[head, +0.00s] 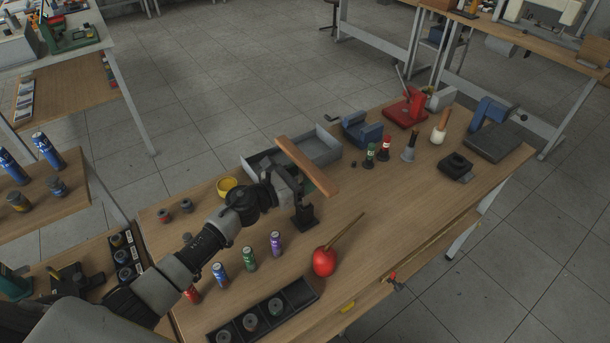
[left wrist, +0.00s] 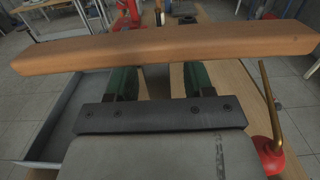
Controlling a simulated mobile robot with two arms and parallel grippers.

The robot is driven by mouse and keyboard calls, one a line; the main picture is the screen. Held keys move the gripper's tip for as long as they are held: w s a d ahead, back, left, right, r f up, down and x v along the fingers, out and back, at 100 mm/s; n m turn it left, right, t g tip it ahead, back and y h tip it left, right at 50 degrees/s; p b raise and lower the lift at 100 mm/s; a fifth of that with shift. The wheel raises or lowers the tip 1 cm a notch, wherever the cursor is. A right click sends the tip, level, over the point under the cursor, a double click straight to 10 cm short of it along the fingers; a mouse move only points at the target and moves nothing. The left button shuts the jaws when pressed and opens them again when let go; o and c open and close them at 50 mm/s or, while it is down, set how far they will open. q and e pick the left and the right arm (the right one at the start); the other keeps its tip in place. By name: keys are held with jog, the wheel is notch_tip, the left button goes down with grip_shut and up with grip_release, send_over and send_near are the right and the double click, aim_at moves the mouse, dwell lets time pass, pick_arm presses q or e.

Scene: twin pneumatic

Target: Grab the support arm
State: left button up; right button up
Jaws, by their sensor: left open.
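The support arm appears to be the long orange-brown wooden bar (head: 308,166), raised above the table. A small black upright piece with a block-like foot (head: 306,215) shows below it; I cannot tell whether they join. My left gripper (head: 290,183) is open, right beside the bar's middle. In the left wrist view the bar (left wrist: 165,50) crosses the picture in front of the open jaws (left wrist: 158,82) and hides their tips. I cannot tell whether they touch it. My right gripper is not in view.
A grey tray (head: 318,147) lies behind the bar. A red bulb with a stick (head: 325,261) stands near the front. Several small cans, including a purple one (head: 276,244), stand before my arm. A black compartment rack (head: 300,294) lies at the front edge.

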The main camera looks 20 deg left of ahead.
pick_arm(q)
jog(key=shift+a, duration=0.15)
jog(key=shift+c, duration=1.3)
grip_shut()
